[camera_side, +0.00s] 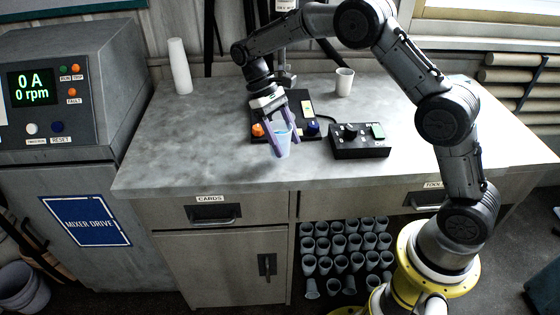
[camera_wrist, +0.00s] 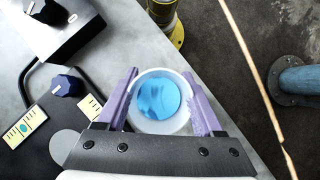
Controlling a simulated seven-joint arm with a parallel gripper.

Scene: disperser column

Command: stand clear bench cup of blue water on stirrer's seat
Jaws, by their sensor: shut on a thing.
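A clear cup (camera_side: 283,150) of blue water is between the purple fingers of my gripper (camera_side: 287,146), which is shut on it. In the wrist view the cup (camera_wrist: 161,75) is seen from above, with the blue water inside, between the fingertips (camera_wrist: 162,97). It looks upright. I cannot tell how far its bottom is from the bench. The stirrer's black base (camera_side: 267,104) lies just behind the cup in the side view. A grey round patch on it, likely the seat (camera_wrist: 64,145), shows in the wrist view, partly hidden by my gripper, left of the cup.
The base carries an orange knob (camera_side: 257,130) and a blue knob (camera_side: 312,128). A black control box (camera_side: 360,147) stands to its right. A pale cup (camera_side: 344,82) and a white cylinder (camera_side: 180,66) stand further back. The bench (camera_side: 190,140) is clear at left.

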